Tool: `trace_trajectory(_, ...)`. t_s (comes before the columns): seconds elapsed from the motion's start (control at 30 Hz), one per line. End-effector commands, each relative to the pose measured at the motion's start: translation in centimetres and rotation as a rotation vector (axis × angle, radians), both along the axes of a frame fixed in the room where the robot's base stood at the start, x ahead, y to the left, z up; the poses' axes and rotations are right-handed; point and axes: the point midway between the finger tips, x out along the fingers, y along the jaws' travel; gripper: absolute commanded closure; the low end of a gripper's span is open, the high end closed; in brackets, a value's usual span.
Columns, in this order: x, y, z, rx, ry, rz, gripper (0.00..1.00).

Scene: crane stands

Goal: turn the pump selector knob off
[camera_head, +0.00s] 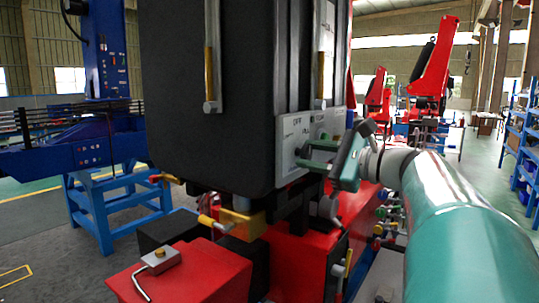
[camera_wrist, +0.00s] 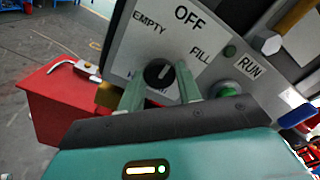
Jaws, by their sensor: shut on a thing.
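The black round selector knob (camera_wrist: 158,73) sits on a pale label panel (camera_wrist: 120,58) in the wrist view. OFF is printed above it, EMPTY to the upper left and FILL to the right; a lower label is mostly hidden. A pale mark on the knob seems to point up and right, but is too small to read surely. My gripper (camera_wrist: 159,80) has one green finger on each side of the knob and is shut on it. In the head view my gripper (camera_head: 314,155) reaches the panel (camera_head: 294,135) from the right; the knob is hidden there.
A green button (camera_wrist: 226,90) and a RUN label (camera_wrist: 248,65) are close right of my fingers. The black cabinet (camera_head: 215,90) stands above a red base (camera_head: 190,265). A yellow-tipped lever (camera_head: 207,221) sticks out below. Blue shelves (camera_head: 522,130) stand far right.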

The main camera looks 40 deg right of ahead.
Motion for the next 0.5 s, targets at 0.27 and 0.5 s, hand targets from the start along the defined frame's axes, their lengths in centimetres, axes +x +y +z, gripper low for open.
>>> trace_trajectory(0.27,-0.07,-0.08,-0.02,-0.029,-0.01,-0.002,0.89)
trace_trajectory(0.5,-0.07,-0.08,-0.03,-0.029,-0.01,-0.002,0.89)
